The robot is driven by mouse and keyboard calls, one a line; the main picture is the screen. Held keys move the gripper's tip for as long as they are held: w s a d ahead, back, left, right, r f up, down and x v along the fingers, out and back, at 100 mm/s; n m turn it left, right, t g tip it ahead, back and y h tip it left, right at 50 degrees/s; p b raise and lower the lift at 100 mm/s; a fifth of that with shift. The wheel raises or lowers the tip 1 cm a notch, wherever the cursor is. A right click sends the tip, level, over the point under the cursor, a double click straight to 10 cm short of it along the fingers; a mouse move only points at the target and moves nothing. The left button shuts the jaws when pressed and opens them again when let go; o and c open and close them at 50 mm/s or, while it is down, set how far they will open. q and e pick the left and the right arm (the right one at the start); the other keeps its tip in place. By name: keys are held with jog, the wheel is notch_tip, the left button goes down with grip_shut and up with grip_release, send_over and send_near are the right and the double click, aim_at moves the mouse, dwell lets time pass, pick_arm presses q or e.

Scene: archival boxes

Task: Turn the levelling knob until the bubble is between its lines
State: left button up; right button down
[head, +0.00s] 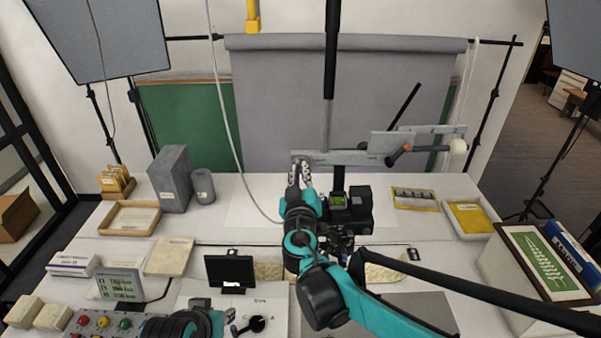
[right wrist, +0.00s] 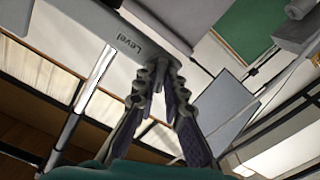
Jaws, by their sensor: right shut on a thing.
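A grey crossbar (head: 335,157) runs across the centre of the head view. In the right wrist view its end bears the word "Level" (right wrist: 128,43). My right gripper (head: 300,168) reaches up to the left end of this bar. In the right wrist view its fingers (right wrist: 158,78) are shut at the underside of the bar, next to the label. The levelling knob they hold is mostly hidden by the fingers. A small green patch (head: 338,200) shows on the black camera body below the bar. I cannot make out a bubble or its lines. My left gripper is not clearly visible.
A grey box (head: 171,178), a small monitor (head: 231,272) and a yellow-lined tray (head: 470,217) stand on the white table.

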jog(key=c, duration=1.6)
grip_release()
jog(key=shift+s, duration=0.1)
jog(key=s, duration=1.2)
